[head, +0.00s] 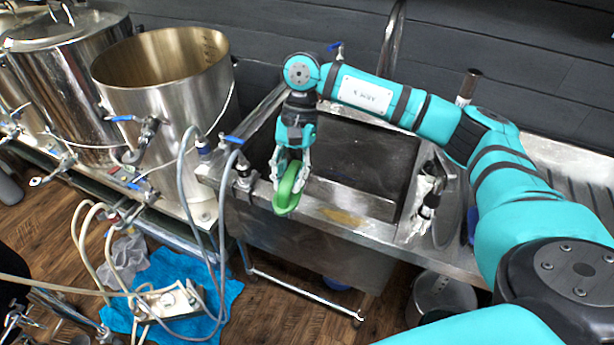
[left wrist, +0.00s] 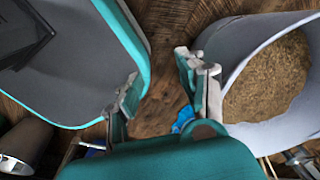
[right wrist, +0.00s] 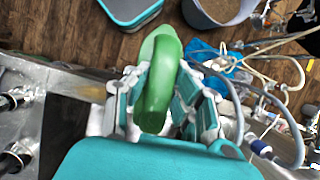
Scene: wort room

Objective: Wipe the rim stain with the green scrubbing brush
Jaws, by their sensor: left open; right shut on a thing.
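The green scrubbing brush (head: 288,187) is held in my right gripper (head: 290,170) over the front rim of the steel sink (head: 385,232). In the right wrist view the brush (right wrist: 158,85) sits between both fingers (right wrist: 155,95), which are shut on it. A yellowish-brown rim stain (head: 343,217) lies on the sink's front rim, to the right of the brush. I cannot tell whether the brush touches the rim. My left gripper shows in the left wrist view (left wrist: 155,95), open and empty above the wooden floor.
Steel kettles (head: 165,85) with taps and grey hoses stand left of the sink. A blue cloth (head: 185,285) lies on the floor. A bucket of brown grain (left wrist: 270,85) is near my left gripper. Bottles or fittings (head: 428,190) stand at the sink's right side.

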